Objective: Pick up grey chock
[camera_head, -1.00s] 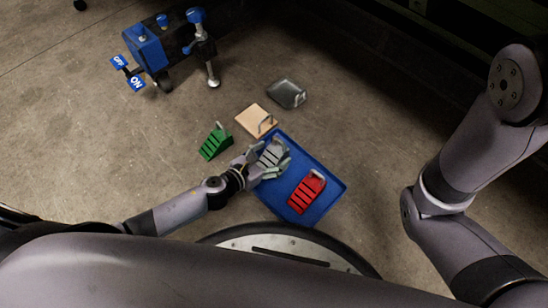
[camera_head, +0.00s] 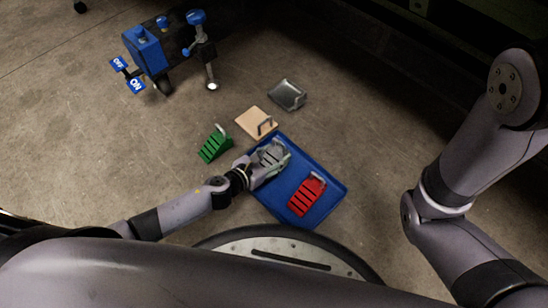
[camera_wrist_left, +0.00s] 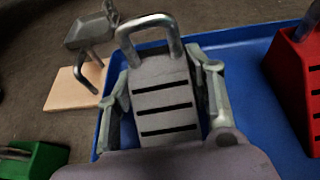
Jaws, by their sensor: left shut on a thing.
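The grey chock (camera_head: 272,154) is at the upper left part of the blue tray (camera_head: 318,214). It has dark slots and a metal loop handle, and it shows large in the left wrist view (camera_wrist_left: 163,98). My left gripper (camera_head: 275,163) is shut on the grey chock, with one finger on each side of it in the left wrist view (camera_wrist_left: 165,95). Part of the chock is hidden behind the gripper. I cannot tell whether the chock touches the tray. My right arm shows at the right, but its gripper is out of view.
A red chock (camera_head: 306,195) lies on the tray's right part. A green chock (camera_head: 214,146) stands on the floor to the left. A wooden block with a handle (camera_head: 254,121) and a grey metal piece (camera_head: 287,95) lie beyond the tray. A blue machine (camera_head: 150,52) stands at upper left.

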